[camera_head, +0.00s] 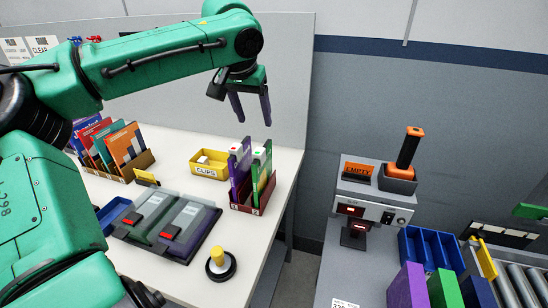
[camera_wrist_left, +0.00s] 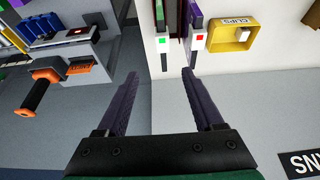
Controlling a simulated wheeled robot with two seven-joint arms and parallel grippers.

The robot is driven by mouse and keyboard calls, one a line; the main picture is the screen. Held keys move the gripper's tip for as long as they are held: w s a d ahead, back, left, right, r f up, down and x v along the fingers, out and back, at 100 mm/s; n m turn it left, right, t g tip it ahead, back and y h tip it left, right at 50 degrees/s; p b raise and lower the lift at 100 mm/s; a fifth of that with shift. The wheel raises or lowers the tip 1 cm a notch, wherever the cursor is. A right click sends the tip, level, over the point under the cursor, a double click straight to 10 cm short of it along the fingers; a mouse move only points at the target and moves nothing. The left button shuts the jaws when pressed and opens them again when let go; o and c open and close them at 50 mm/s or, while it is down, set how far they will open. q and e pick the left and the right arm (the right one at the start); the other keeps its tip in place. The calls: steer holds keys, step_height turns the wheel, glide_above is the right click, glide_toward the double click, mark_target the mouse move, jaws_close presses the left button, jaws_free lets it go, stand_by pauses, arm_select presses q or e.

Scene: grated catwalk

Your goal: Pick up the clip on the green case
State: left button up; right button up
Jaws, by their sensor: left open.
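A green case (camera_head: 263,172) stands upright in a dark red holder (camera_head: 262,204) on the white table, beside a purple case (camera_head: 240,175). A white clip with a green mark (camera_head: 259,153) sits on the top edge of the green case; it also shows in the left wrist view (camera_wrist_left: 163,49). A similar clip with a red mark (camera_wrist_left: 198,42) is on the purple case. My left gripper (camera_head: 251,108) is open and empty above the holder, fingers pointing down. In the left wrist view the green-marked clip lies just beyond the gap between the fingertips (camera_wrist_left: 162,72). My right gripper is out of view.
A yellow box labelled CLIPS (camera_head: 207,172) stands left of the holder. A rack of coloured folders (camera_head: 117,150), a dark tray with cases (camera_head: 165,225) and a yellow-knobbed stamp (camera_head: 220,264) share the table. A wall panel rises behind. A grey bench with an orange-handled tool (camera_head: 409,150) is right.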

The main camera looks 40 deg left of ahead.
arm_select(q)
glide_above(259, 151)
steer(key=s, duration=0.3)
steer(key=f, duration=0.6)
steer(key=shift+w+d+f+p, duration=0.15)
steer(key=shift+d+f+p, duration=0.1)
steer(key=shift+p, duration=0.15)
steer(key=p+x, duration=0.1)
steer(key=x, duration=0.4)
steer(key=shift+w+d+f, duration=0.1)
steer(key=shift+w+f, duration=0.35)
steer(key=shift+f, duration=0.25)
jaws_close()
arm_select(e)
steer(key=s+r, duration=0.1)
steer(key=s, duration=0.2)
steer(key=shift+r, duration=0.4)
